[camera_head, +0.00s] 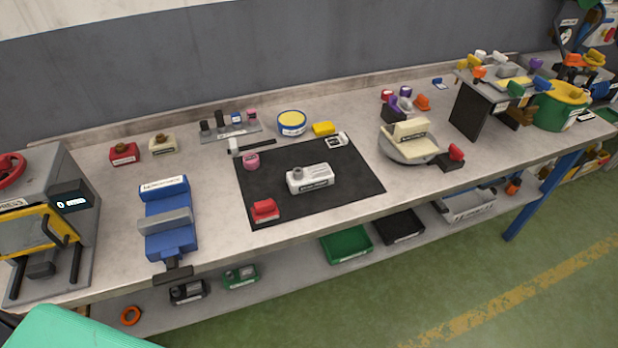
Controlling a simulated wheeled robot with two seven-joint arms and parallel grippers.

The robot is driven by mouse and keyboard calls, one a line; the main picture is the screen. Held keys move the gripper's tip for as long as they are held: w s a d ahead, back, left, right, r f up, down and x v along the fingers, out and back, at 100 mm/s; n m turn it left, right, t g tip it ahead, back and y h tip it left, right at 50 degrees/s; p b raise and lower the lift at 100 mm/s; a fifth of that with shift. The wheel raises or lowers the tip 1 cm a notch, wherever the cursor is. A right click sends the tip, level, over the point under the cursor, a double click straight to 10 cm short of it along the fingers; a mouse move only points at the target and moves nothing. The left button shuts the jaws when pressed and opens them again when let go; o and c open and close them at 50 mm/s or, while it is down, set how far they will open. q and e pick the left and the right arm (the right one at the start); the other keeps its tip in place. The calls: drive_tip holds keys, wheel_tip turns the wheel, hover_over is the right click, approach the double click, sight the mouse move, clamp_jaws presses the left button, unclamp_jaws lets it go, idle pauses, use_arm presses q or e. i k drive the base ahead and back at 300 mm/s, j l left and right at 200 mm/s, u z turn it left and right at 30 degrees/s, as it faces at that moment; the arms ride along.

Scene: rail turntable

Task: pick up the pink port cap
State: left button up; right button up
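A small round pink cap (251,161) sits at the back left of the black mat (345,200) on the workbench. A smaller pink piece (252,114) stands at the right end of a grey rack (230,130) behind the mat. I cannot tell from their looks alone which is the port cap. A white labelled block with a grey port on top (311,179) stands in the middle of the mat. Neither of my grippers is in view.
On the mat are a red block (264,210) and a white piece (337,140). A blue vise (168,238) stands left of the mat, a grey-and-cream turntable fixture (408,148) to its right. A yellow-topped blue tin (292,123) is behind. Bare bench lies between vise and mat.

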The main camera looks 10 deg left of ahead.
sight(251, 161)
drive_tip(key=i+l, duration=0.5)
drive_tip(key=i, duration=0.2)
drive_tip(key=i+l+u, duration=0.1)
drive_tip(key=u, duration=0.3)
drive_tip(key=i+l+u, duration=0.15)
drive_tip(key=u, duration=0.25)
drive_tip(key=i+l+u, duration=0.1)
drive_tip(key=l+u, duration=0.15)
drive_tip(key=u, duration=0.15)
